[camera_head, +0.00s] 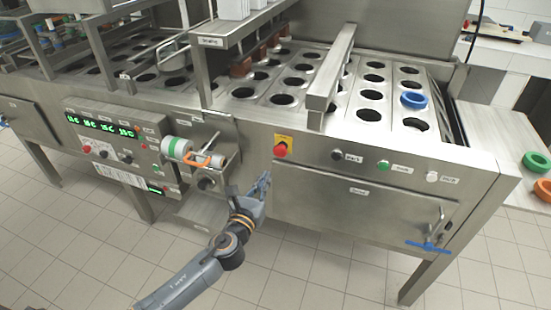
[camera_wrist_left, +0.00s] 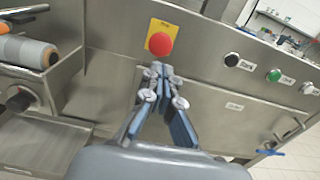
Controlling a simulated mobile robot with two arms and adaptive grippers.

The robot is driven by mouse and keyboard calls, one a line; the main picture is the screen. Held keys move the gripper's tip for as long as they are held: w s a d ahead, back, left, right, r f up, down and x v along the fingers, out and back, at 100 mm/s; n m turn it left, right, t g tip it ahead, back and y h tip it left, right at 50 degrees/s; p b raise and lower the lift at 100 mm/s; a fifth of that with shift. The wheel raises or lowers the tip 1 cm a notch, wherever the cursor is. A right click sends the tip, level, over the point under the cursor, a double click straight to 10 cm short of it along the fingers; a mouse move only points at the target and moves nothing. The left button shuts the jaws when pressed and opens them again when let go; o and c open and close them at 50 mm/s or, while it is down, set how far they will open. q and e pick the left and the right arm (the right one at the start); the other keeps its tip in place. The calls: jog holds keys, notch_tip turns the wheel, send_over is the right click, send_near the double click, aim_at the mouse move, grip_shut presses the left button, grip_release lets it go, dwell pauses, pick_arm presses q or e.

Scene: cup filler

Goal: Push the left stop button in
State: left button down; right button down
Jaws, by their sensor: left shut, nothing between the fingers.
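A red stop button (camera_head: 280,149) sits on a yellow plate on the machine's front panel, near the middle. It also shows in the left wrist view (camera_wrist_left: 161,43), just beyond my fingertips. A second red button (camera_head: 86,149) is on the control box at the left. My left gripper (camera_head: 265,178) is shut and empty, just below and slightly left of the yellow-plated button. In the left wrist view its fingertips (camera_wrist_left: 158,70) meet just below the red button. I cannot tell whether they touch it. My right gripper is not in view.
The control box (camera_head: 118,142) with green displays juts out at the left. A roll with an orange handle (camera_head: 205,159) protrudes left of my gripper. Black, green (camera_head: 383,165) and white buttons lie to the right. A blue-handled latch (camera_head: 428,246) hangs lower right.

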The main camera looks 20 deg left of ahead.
aim_at(279, 153)
pick_arm(q)
jog(key=w, duration=0.9)
jog(key=shift+w+d, duration=0.15)
